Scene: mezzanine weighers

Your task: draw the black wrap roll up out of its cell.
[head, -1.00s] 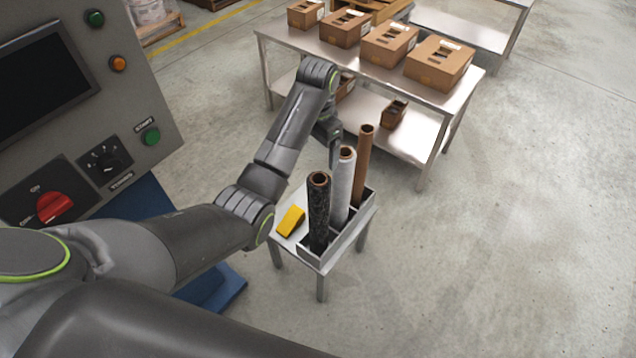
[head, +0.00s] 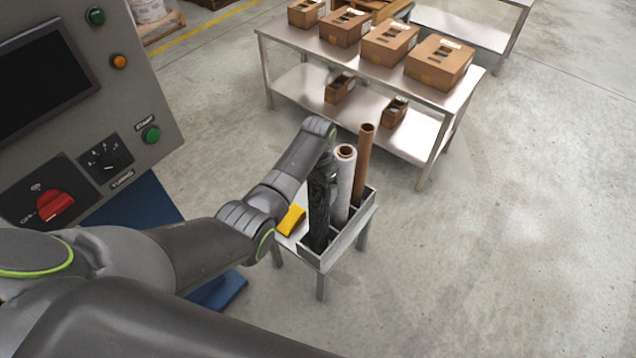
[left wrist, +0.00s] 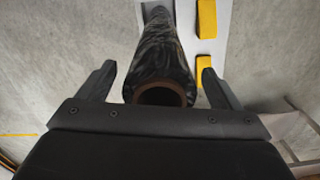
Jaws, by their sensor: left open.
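The black wrap roll (head: 319,217) stands upright in the near cell of the grey divided rack (head: 340,243) on a small table. My left gripper (head: 325,168) is at the roll's upper end, and my arm hides the roll's top in the head view. In the left wrist view the black roll (left wrist: 163,62) lies between the two open fingers of my left gripper (left wrist: 158,82), with its brown core end towards me. Gaps show on both sides of the roll. My right gripper is not in view.
A white wrap roll (head: 344,188) and a thin brown tube (head: 363,165) stand in the cells behind. A yellow object (head: 291,219) lies on the small table beside the rack. A steel bench (head: 390,78) with several cartons stands beyond; the floor at right is clear.

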